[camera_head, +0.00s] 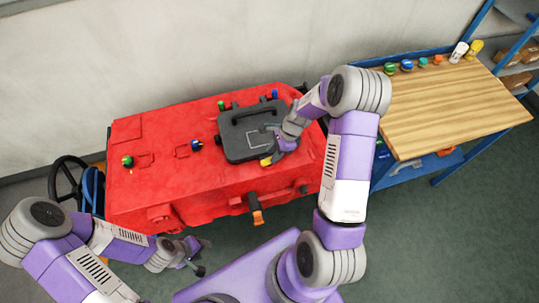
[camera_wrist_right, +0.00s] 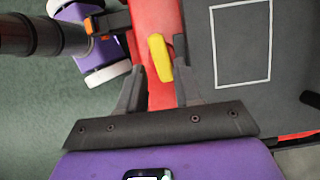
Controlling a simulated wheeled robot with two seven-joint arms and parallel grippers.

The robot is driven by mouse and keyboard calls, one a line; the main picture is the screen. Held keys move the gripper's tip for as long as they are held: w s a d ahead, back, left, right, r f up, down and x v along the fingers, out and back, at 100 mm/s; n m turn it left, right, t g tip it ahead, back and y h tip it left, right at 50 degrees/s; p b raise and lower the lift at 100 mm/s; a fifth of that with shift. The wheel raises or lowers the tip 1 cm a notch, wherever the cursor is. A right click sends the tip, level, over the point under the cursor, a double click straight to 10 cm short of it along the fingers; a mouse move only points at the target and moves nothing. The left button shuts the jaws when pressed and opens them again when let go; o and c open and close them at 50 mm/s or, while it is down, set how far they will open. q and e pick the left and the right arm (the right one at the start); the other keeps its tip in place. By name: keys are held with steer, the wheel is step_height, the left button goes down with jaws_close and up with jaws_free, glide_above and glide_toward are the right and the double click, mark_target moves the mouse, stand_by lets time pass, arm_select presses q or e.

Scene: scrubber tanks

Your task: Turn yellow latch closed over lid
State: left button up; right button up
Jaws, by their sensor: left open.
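The yellow latch (camera_head: 265,161) sits at the front edge of the dark grey lid (camera_head: 240,141) on the red scrubber body. In the right wrist view the latch (camera_wrist_right: 160,57) stands beside the lid (camera_wrist_right: 241,48), over the red strip. My right gripper (camera_head: 275,148) is at the lid's front right. In the wrist view my right gripper (camera_wrist_right: 158,84) has its fingers apart, with the latch's near end between the fingertips; contact cannot be told. My left gripper (camera_head: 195,257) is open and empty, low in front of the machine.
The red machine (camera_head: 150,185) carries small coloured caps and an orange-tipped black handle (camera_head: 257,212) on its front. A black steering wheel (camera_head: 70,178) is at left. A wooden workbench (camera_head: 450,105) with bottles stands at right.

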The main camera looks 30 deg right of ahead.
mark_target(269, 159)
steer(key=shift+x, duration=1.8)
steer(key=shift+w, duration=0.1)
jaws_close()
